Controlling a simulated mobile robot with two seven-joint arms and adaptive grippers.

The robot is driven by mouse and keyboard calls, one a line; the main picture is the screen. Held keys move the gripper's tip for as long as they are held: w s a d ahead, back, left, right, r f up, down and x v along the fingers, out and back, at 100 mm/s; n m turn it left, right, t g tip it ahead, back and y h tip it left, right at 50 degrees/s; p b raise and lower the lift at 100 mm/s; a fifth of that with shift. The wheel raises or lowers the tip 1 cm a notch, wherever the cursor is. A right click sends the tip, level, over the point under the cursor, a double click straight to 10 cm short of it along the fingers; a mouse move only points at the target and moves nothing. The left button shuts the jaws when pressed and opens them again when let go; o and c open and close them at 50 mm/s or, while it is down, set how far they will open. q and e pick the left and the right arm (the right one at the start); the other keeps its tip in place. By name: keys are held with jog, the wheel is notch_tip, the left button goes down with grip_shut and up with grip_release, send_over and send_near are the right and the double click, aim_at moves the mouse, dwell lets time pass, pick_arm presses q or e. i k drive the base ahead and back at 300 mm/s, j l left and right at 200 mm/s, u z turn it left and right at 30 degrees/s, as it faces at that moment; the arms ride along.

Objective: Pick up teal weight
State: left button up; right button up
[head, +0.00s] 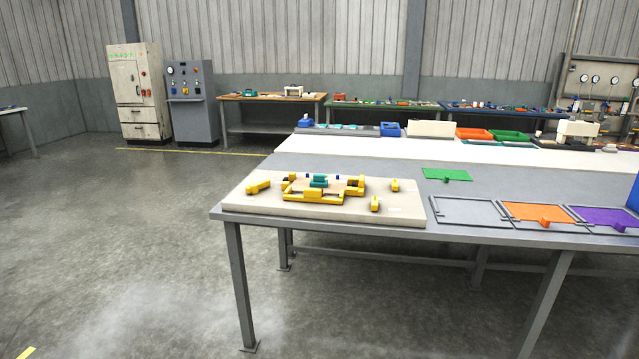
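A small teal block, which looks like the teal weight (319,181), sits in the middle of a yellow frame-like fixture (313,199). The fixture stands on a beige board (250,206) at the left end of the grey table. Yellow pieces surround the teal block on the near side and at both sides. Its underside is hidden. Neither of my grippers is in view.
The grey table (500,180) has a green plate (447,175), an empty grey frame (470,211), an orange plate (540,215) and a purple plate (605,218). Loose yellow pieces (258,187) lie on the board. Open floor (120,240) lies to the left.

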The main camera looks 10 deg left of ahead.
aim_at(318, 181)
jog(key=i+j+z, duration=0.7)
jog(key=i+j, duration=0.25)
jog(key=j, duration=0.15)
